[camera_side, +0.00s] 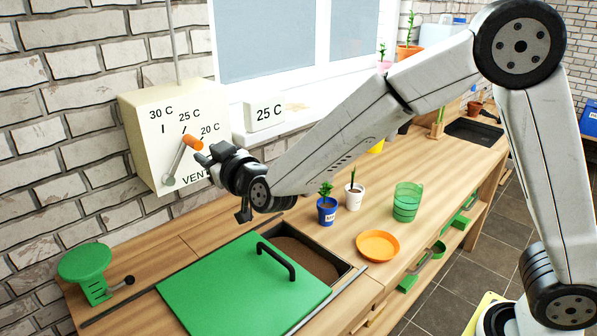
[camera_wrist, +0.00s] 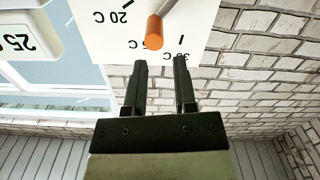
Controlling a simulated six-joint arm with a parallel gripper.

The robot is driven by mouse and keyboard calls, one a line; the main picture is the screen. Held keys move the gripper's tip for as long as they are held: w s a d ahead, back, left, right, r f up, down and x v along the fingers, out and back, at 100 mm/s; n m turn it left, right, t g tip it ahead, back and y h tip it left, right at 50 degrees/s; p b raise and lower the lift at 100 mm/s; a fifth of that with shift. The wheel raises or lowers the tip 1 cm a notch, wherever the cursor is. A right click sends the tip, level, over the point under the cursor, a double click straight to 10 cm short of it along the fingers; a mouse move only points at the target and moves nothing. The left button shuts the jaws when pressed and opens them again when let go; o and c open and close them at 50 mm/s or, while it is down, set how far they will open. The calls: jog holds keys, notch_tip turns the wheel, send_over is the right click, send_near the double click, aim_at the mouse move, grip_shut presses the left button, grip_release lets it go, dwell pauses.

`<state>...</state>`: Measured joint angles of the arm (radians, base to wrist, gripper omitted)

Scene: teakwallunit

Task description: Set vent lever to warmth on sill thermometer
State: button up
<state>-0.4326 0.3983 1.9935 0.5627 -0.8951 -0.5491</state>
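The cream vent box (camera_side: 140,140) hangs on the brick wall with marks for 30 C, 25 C and 20 C. Its grey lever (camera_side: 178,163) has an orange tip (camera_side: 193,142) and leans up and right. In the side view the tip is near the 20 C label. In the wrist view the orange tip (camera_wrist: 154,32) overlaps the 25 C label. The sill thermometer (camera_side: 264,113) reads 25 C. My gripper (camera_side: 205,154) is just right of the tip; in the wrist view my gripper (camera_wrist: 160,62) is open and empty, with the tip beyond its fingers.
A green lid (camera_side: 230,285) with a black handle partly covers a soil bin below. Potted plants (camera_side: 327,210), a green cup (camera_side: 407,202) and an orange dish (camera_side: 378,246) stand right on the bench. A green round-topped stand (camera_side: 85,262) is at left.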

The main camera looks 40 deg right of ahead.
jog(key=shift+r, duration=0.4)
grip_shut()
notch_tip(320, 180, up, 12)
jog(key=w+d+g+y, duration=0.4)
jog(key=w+g+y, duration=0.1)
jog(key=w+g, duration=0.15)
jog(key=s+d+g+y, duration=0.1)
jog(key=s+d+g, duration=0.4)
jog(key=d, duration=0.4)
jog(key=shift+g, duration=0.75)
jog(key=shift+w+f, duration=0.2)
jog(key=shift+f, duration=1)
jog(key=shift+w+f, duration=0.15)
jog(key=shift+f, duration=1)
